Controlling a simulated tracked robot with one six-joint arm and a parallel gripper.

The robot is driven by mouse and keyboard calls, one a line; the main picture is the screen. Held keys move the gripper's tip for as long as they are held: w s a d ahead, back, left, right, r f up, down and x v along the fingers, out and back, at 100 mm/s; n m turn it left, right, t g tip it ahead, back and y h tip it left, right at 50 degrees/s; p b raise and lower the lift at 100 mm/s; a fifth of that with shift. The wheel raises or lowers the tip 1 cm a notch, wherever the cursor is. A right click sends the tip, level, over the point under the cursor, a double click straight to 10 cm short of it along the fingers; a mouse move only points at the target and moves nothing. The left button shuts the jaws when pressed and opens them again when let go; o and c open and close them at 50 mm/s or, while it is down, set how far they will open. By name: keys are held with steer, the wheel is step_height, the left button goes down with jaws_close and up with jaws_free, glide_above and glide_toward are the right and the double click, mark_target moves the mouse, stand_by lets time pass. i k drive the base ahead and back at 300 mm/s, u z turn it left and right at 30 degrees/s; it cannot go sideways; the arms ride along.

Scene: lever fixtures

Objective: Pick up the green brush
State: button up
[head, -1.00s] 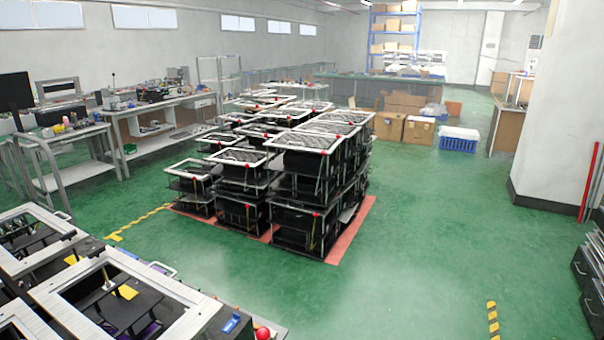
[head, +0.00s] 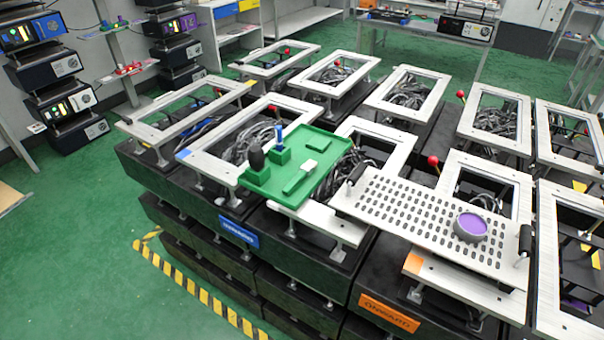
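A green tray (head: 328,167) lies across the top of metal frames near the middle of the head view. A flat green brush (head: 296,182) with a pale, whitish end lies on the tray near its front part. A dark upright item in a green holder (head: 257,175) and a blue upright item in another green holder (head: 280,156) stand left of the brush. A small flat green piece (head: 319,144) lies behind it. My gripper is not in view.
Right of the tray is a perforated metal plate (head: 400,212) with black end handles and a grey cup with purple inside (head: 470,226). Red-knobbed levers (head: 433,161) stick up between the frames. Clear green floor (head: 75,230) lies at left, with yellow-black tape (head: 190,285).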

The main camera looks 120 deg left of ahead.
mark_target(307, 168)
steer(key=u, duration=5.1)
steer(key=i, duration=0.45)
steer(key=z, duration=0.15)
